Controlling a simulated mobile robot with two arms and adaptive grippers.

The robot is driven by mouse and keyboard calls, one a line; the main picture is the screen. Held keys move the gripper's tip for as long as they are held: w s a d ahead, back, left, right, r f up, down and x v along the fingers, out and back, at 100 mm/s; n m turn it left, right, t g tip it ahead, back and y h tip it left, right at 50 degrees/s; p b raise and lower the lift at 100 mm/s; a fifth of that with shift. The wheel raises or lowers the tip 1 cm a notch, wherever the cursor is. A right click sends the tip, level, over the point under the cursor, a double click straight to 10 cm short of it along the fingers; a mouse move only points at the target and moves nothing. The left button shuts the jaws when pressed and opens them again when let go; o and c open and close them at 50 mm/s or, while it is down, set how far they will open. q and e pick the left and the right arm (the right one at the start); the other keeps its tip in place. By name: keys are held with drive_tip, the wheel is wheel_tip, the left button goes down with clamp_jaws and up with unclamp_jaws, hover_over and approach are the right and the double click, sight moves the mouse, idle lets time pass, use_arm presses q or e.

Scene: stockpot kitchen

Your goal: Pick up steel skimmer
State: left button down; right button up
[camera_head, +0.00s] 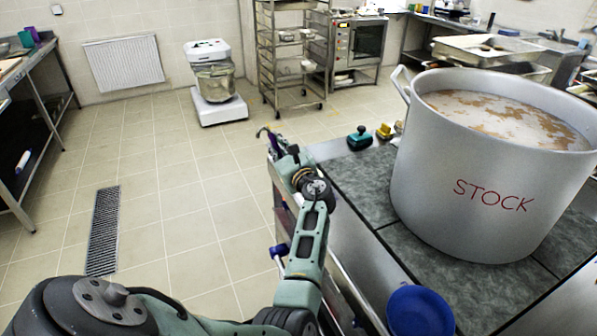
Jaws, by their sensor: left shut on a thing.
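My left gripper (279,143) is at the far left corner of the counter, beside its edge. It is small in view and partly hidden by my wrist. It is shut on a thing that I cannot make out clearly. No skimmer bowl can be made out. My right gripper is not in view.
A large stockpot (447,160) marked STOCK stands on the dark-topped counter (357,188). A blue bowl-like thing (420,312) is at the front. Open floor (200,190) lies left.

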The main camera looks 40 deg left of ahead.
sight(276, 140)
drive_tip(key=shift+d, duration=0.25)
use_arm(q)
drive_tip(key=shift+r, duration=0.25)
wheel_tip(276, 140, up, 4)
drive_tip(key=shift+r, duration=0.1)
drive_tip(key=w+d+r+b, duration=0.2)
drive_tip(key=d+r, duration=0.4)
drive_tip(key=d, duration=0.5)
drive_tip(key=shift+w+d+r, duration=0.15)
drive_tip(key=shift+w+r, duration=0.05)
drive_tip(key=shift+w, duration=0.4)
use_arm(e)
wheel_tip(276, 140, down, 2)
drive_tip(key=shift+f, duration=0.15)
